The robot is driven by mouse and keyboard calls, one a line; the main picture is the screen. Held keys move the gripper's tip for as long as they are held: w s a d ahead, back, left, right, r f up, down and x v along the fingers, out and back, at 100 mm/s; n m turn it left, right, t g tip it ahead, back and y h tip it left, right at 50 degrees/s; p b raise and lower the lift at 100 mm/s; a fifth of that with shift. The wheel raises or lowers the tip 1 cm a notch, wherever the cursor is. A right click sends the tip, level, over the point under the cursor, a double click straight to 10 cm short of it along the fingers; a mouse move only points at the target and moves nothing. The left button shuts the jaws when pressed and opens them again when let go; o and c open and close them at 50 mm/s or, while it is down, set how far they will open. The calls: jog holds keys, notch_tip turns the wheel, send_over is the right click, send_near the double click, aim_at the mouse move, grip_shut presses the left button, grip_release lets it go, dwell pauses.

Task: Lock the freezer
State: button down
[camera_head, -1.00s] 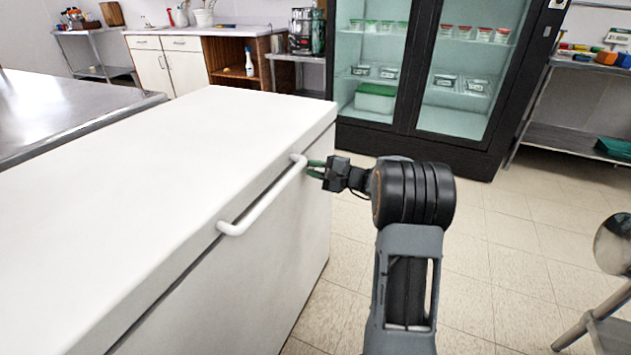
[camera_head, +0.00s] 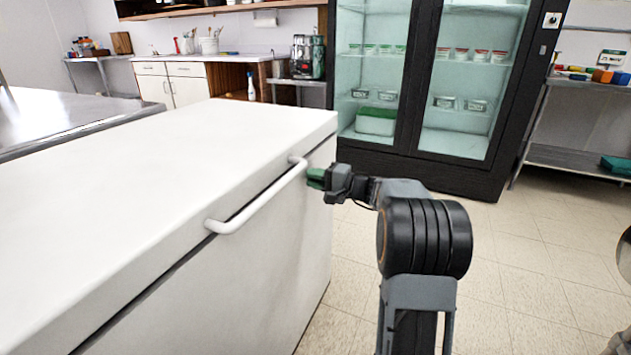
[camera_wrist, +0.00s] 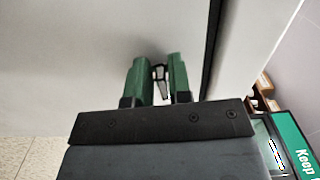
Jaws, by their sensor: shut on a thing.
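The freezer (camera_head: 150,150) is a long white chest with its lid down, at the left in the head view. A white bar handle (camera_head: 262,200) runs along its front. My gripper (camera_head: 316,178) is at the freezer's front face, just below and right of the handle's far end. In the wrist view its green fingers (camera_wrist: 158,65) are shut on a small metal piece (camera_wrist: 160,74) against the white front face. The piece is mostly hidden, and I cannot tell its full shape. The dark lid seam (camera_wrist: 211,50) runs beside the fingers.
A steel counter (camera_head: 60,115) stands beyond the freezer at left. A black glass-door fridge (camera_head: 420,165) stands behind, and a steel shelf (camera_head: 580,160) is at right. Tiled floor is open right of the freezer. A green sign (camera_wrist: 295,145) shows in the wrist view.

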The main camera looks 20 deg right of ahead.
jog(key=c, duration=1.2)
grip_release()
jog(key=p+v, duration=0.3)
jog(key=v, duration=1)
jog(key=shift+s+d+p, duration=0.25)
jog(key=shift+s+p, duration=0.05)
jog(key=shift+p, duration=0.1)
